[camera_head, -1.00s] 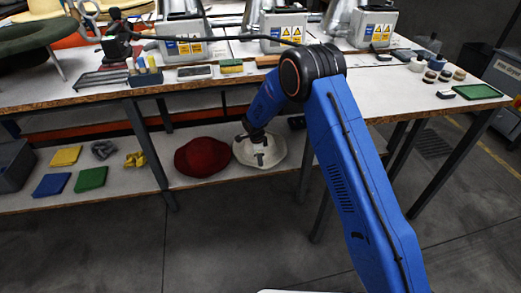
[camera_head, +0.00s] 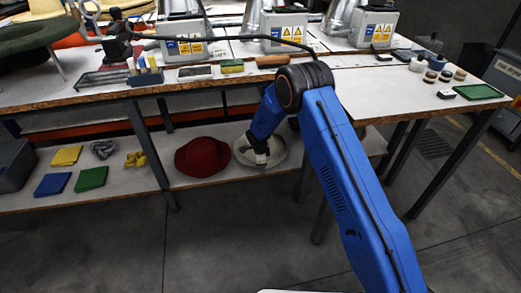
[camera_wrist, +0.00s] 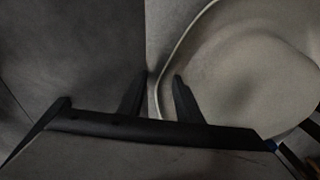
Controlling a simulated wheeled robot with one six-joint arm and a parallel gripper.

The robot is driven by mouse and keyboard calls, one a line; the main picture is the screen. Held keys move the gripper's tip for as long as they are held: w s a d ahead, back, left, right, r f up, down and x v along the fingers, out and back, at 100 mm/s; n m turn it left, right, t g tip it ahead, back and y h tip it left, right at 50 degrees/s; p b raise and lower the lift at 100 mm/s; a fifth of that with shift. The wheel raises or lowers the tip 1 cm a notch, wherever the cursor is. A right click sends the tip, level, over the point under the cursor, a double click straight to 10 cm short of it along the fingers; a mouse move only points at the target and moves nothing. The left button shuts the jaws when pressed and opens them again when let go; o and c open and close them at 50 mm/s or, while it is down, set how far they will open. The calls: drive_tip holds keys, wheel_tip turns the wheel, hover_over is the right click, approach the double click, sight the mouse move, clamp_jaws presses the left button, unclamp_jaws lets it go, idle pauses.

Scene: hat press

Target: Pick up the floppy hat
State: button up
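A pale cream hat (camera_head: 279,151) with a wide round brim lies on the lower shelf under the table. A dark red hat (camera_head: 202,157) lies just left of it. My gripper (camera_head: 261,162) is low at the front of the cream hat and hides part of it. In the wrist view the cream hat (camera_wrist: 240,75) fills the right side. My gripper (camera_wrist: 157,88) is open there, its two dark fingers apart with the curved brim edge running between them. I cannot tell whether either finger touches the brim.
The lower shelf (camera_head: 130,195) has a front edge and table legs beside the hats. Yellow (camera_head: 66,155), blue (camera_head: 52,184) and green (camera_head: 91,179) folded cloths lie on the left. The tabletop (camera_head: 350,90) overhangs the shelf and carries machines and tools.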

drive_tip(key=shift+c, duration=0.5)
clamp_jaws()
